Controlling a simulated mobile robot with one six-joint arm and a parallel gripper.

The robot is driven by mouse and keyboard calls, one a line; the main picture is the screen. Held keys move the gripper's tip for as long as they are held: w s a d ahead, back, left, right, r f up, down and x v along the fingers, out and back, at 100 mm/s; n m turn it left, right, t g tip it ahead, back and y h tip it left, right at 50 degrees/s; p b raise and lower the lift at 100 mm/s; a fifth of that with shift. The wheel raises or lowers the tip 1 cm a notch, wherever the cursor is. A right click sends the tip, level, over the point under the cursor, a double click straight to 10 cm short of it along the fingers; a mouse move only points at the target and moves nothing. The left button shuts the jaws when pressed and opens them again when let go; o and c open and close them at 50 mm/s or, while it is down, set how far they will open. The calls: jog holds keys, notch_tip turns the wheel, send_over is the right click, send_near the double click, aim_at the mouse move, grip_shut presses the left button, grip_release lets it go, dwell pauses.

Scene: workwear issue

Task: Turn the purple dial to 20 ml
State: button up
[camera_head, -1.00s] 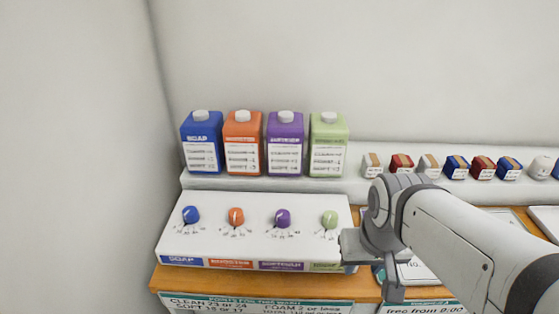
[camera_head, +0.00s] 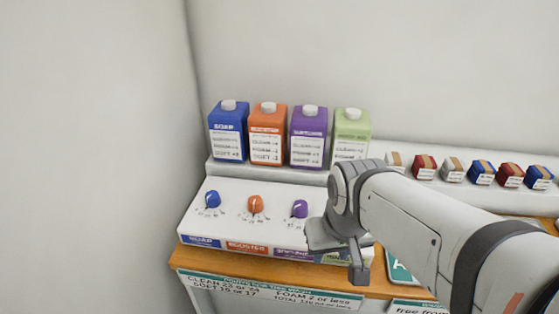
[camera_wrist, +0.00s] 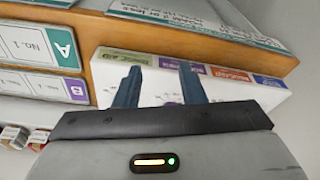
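The purple dial (camera_head: 299,208) is the third knob on the sloping white dosing panel (camera_head: 237,222), above a purple label (camera_head: 290,253). The scale marks around it are too small to read, so I cannot tell its setting. My gripper (camera_head: 345,258) is just right of and in front of the purple dial, not touching it. It hides the green dial and part of the green label. In the wrist view my gripper's two fingers (camera_wrist: 160,72) are spread apart with nothing held between them, pointing at the panel's label edge (camera_wrist: 170,66).
The blue dial (camera_head: 212,199) and orange dial (camera_head: 255,204) are on the left of the panel. Blue, orange, purple (camera_head: 308,135) and green bottles stand on the ledge behind. Small coloured blocks (camera_head: 482,172) line the shelf at right. Signs (camera_head: 265,290) hang on the wooden counter's front edge.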

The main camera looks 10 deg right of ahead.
jog(key=shift+o, duration=0.7)
jog(key=shift+w+a, duration=0.15)
jog(key=shift+a, duration=0.1)
jog(key=shift+o, duration=0.8)
jog(key=shift+w+r, duration=0.25)
jog(key=shift+w, duration=0.05)
jog(key=shift+o, duration=0.9)
jog(key=w+r+m+g+p, duration=0.1)
jog(key=w+r+m+p, duration=0.1)
jog(key=w, duration=0.8)
jog(key=shift+a+r+m+p, duration=0.2)
jog(key=shift+a+m+p, duration=0.05)
jog(key=shift+m+p, duration=0.65)
jog(key=m+g+p, duration=0.2)
jog(key=m, duration=0.2)
send_over(301, 205)
notch_tip(301, 205, down, 2)
jog(key=shift+s+f, duration=0.1)
jog(key=shift+f, duration=0.1)
jog(key=shift+w+f, duration=0.2)
notch_tip(301, 205, down, 8)
jog(key=shift+r+p, duration=0.2)
jog(key=shift+p, duration=0.3)
jog(key=shift+c, duration=0.4)
jog(key=c, duration=0.9)
